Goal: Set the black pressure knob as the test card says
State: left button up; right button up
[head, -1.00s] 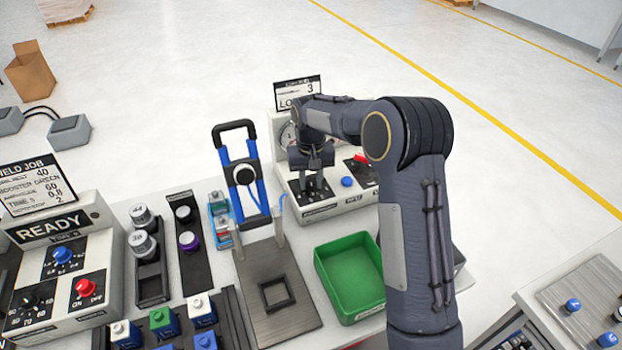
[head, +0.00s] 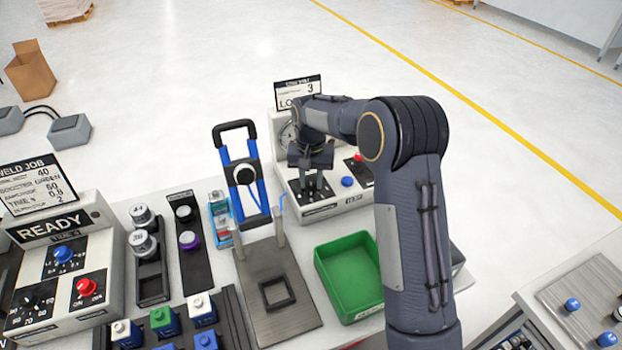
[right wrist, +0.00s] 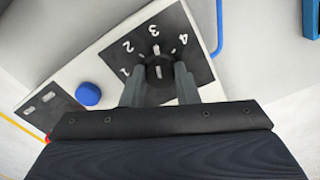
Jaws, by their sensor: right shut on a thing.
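The black pressure knob (right wrist: 159,70) sits on a black dial plate (right wrist: 128,50) marked 1 to 4, on the light-grey test box (head: 340,205). My right gripper (right wrist: 160,88) is shut on the knob, a finger on each side. The knob's white line appears to point toward the 3 in the right wrist view. In the head view my right gripper (head: 312,188) covers the knob. My left gripper is not in view.
A blue button (head: 347,181) and a red control (head: 358,158) sit right of the dial. A blue-railed stand (head: 242,172) is close on the left. A green bin (head: 345,275) and a metal fixture plate (head: 290,322) lie in front.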

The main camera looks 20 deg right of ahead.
aim_at(311, 182)
jog(key=o, duration=1)
jog(key=shift+c, duration=0.2)
jog(key=shift+r, duration=0.1)
notch_tip(311, 182, up, 8)
jog(key=shift+f+b, duration=0.15)
jog(key=shift+b, duration=0.2)
jog(key=s+r+n+t+y, duration=0.1)
jog(key=s+r+t+y, duration=0.15)
jog(key=s, duration=1.05)
jog(key=s+r+n+t+y, duration=0.15)
jog(key=s+r, duration=0.25)
jog(key=s, duration=0.8)
jog(key=s+a+f+n+t, duration=0.1)
jog(key=s+a+f, duration=0.2)
jog(key=s, duration=0.6)
notch_tip(311, 182, down, 2)
jog(key=shift+a+t, duration=0.3)
jog(key=shift+a, duration=0.05)
